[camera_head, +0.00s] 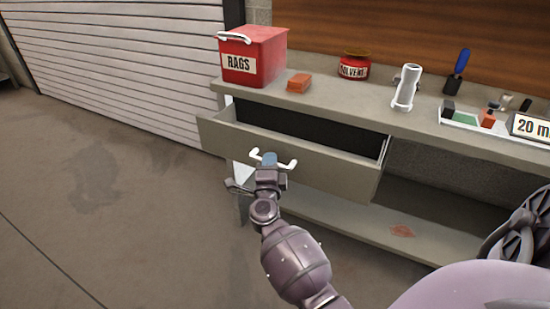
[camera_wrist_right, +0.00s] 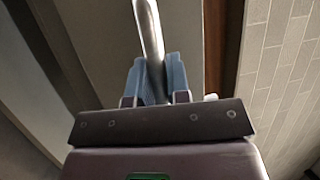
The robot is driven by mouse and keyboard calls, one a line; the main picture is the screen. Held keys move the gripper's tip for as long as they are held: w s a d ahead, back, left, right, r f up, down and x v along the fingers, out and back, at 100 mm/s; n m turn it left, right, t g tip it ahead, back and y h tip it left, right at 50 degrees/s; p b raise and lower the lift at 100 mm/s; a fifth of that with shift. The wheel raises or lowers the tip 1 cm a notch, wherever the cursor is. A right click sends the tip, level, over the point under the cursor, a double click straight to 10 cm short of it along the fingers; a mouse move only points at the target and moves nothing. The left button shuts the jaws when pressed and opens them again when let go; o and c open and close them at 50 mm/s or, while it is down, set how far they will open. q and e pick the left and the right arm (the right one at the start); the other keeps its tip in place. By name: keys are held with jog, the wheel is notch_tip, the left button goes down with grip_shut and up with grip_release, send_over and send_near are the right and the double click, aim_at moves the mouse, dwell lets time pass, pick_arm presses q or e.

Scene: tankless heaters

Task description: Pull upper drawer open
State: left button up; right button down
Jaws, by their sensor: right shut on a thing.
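The upper drawer (camera_head: 330,165) of the workbench stands out from under the benchtop, and its dark inside shows in the head view. A white bar handle (camera_head: 287,165) is on its front panel. My right gripper (camera_head: 269,160) is at the handle, and the arm reaches up to it from below. In the right wrist view the handle bar (camera_wrist_right: 150,40) runs between the blue fingertips (camera_wrist_right: 156,80), which are shut on it. My left gripper is not in view.
On the benchtop (camera_head: 330,95) stand a red rags bin (camera_head: 268,60), an orange block (camera_head: 299,82), a red solvent can (camera_head: 354,66), a white cylinder (camera_head: 406,88) and a tray (camera_head: 485,124) of small items. A lower shelf (camera_head: 360,215) lies below. The floor at left is clear.

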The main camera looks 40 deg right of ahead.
pick_arm(q)
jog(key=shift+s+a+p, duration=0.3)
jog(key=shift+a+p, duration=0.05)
jog(key=shift+p, duration=0.25)
pick_arm(e)
jog(key=s+a, duration=0.2)
jog(key=a, duration=0.4)
jog(key=shift+s, duration=0.3)
jog(key=shift+a, duration=0.1)
jog(key=c, duration=1.4)
grip_release()
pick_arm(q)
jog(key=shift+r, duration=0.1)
